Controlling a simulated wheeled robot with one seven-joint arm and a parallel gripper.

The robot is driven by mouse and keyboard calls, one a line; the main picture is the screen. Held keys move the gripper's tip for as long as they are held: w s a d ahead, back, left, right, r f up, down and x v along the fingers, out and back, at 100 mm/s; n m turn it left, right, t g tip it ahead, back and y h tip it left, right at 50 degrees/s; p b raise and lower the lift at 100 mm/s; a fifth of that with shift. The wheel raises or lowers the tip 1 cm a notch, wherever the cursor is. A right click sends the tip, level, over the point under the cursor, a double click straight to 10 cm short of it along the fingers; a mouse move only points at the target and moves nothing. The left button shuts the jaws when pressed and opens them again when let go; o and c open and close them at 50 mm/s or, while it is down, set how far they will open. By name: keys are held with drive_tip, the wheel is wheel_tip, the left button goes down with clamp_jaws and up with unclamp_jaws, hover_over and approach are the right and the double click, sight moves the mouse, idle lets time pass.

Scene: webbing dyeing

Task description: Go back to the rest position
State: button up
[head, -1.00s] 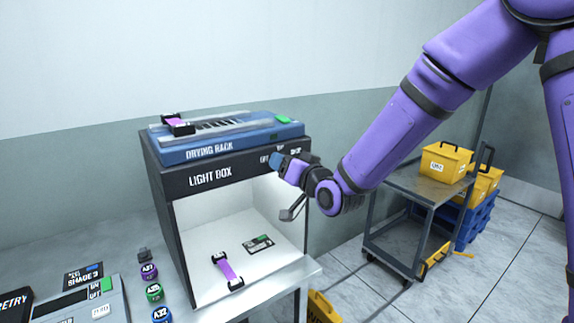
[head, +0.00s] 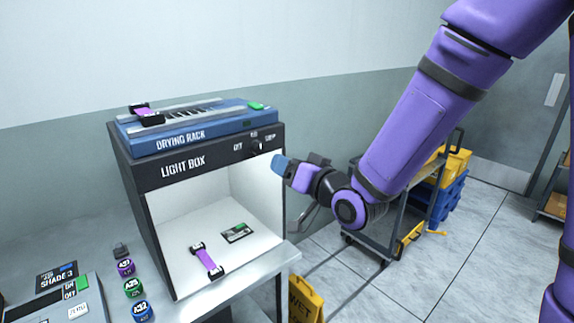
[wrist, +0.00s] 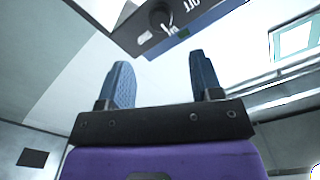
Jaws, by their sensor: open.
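My gripper (head: 279,165) is in the head view, in front of the right side of the light box (head: 183,172), near its control knob (head: 256,146). In the wrist view its two blue fingers (wrist: 161,83) stand apart with nothing between them. The knob also shows in the wrist view (wrist: 162,17), beyond the fingers and apart from them. My purple arm reaches in from the upper right of the head view.
A purple webbing sample (head: 208,261) and a card (head: 237,233) lie inside the light box. A drying rack (head: 190,129) sits on top. Several dye jars (head: 133,288) stand at the left. A cart (head: 398,200) and a yellow wet-floor sign (head: 305,299) are at the right.

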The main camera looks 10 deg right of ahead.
drive_tip(key=s+d+r+g+h, duration=0.2)
drive_tip(key=s+d+r+h, duration=0.15)
drive_tip(key=d, duration=0.35)
drive_tip(key=s+d+r+g+h, duration=0.25)
drive_tip(key=d+h, duration=0.25)
drive_tip(key=d, duration=0.3)
drive_tip(key=s+d+r+g, duration=0.1)
drive_tip(key=s+d, duration=0.3)
drive_tip(key=s, duration=0.5)
drive_tip(key=s+d+r+m+g+h, duration=0.1)
drive_tip(key=s+d+g, duration=0.3)
drive_tip(key=s, duration=0.6)
drive_tip(key=shift+s+d+r, duration=0.2)
drive_tip(key=shift+r, duration=0.25)
drive_tip(key=shift+h, duration=0.25)
